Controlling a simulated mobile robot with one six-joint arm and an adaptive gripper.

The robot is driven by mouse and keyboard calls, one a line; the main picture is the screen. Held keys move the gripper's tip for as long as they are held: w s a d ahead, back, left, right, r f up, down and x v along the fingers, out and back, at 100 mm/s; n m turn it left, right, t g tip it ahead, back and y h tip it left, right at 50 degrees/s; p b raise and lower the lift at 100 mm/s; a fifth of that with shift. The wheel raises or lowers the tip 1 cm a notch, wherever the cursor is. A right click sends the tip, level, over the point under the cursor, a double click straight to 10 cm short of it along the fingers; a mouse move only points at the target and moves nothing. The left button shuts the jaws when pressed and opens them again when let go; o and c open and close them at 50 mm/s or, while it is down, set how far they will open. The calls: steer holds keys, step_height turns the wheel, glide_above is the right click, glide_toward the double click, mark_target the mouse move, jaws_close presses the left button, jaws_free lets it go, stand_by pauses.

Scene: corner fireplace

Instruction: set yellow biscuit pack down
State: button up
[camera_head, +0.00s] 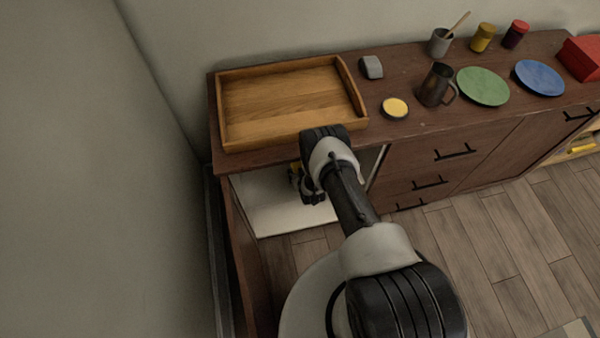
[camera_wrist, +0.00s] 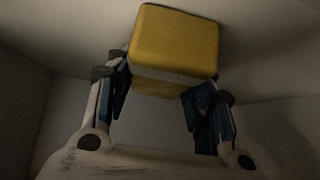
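The yellow biscuit pack (camera_wrist: 175,40) is a yellow block with a paler band near its lower edge, at the top middle of the wrist view. My gripper (camera_wrist: 158,88) has a finger on each side of it and appears shut on it. In the head view my gripper (camera_head: 307,188) is low inside the open, pale-lined compartment (camera_head: 262,212) of the brown cabinet, below the countertop. Only a small bit of the yellow pack (camera_head: 294,168) shows there; my arm hides the rest. Whether the pack touches the compartment floor cannot be told.
A wooden tray (camera_head: 230,137) sits on the cabinet top (camera_head: 420,122) above the compartment. Right of it stand a grey block (camera_head: 371,67), yellow-topped dish (camera_head: 395,107), dark jug (camera_head: 435,85), green plate (camera_head: 482,86) and blue plate (camera_head: 539,77). The compartment walls are close around my gripper.

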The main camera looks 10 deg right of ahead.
steer(key=o, duration=0.4)
steer(key=shift+r, duration=0.3)
steer(key=shift+p+v, duration=2.75)
steer(key=shift+v, duration=3.15)
steer(key=shift+s, duration=0.1)
